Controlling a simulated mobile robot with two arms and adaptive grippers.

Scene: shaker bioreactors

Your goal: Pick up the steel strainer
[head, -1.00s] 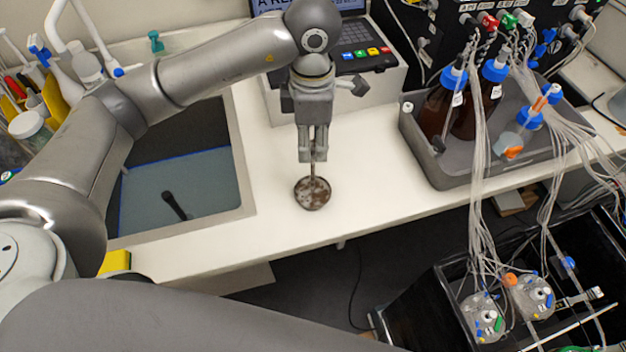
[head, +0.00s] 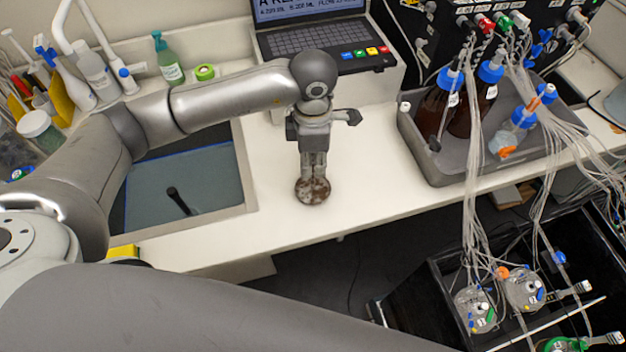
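The steel strainer (head: 312,192) lies on the white worktop, near its front edge and right of the sink. It shows as a small round bowl with a mottled brown and grey face. My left gripper (head: 313,177) points down at it from above, with its fingertips at the bowl's far rim. The strainer's handle is hidden behind the fingers. The fingers are close together, but I cannot tell whether they are closed on the handle. My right gripper is out of view.
The sink (head: 185,190) is left of the strainer. A laptop (head: 300,40) stands behind, and a grey tray (head: 410,135) with brown bottles is to the right. Tubes hang down at the right. Worktop between strainer and tray is clear.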

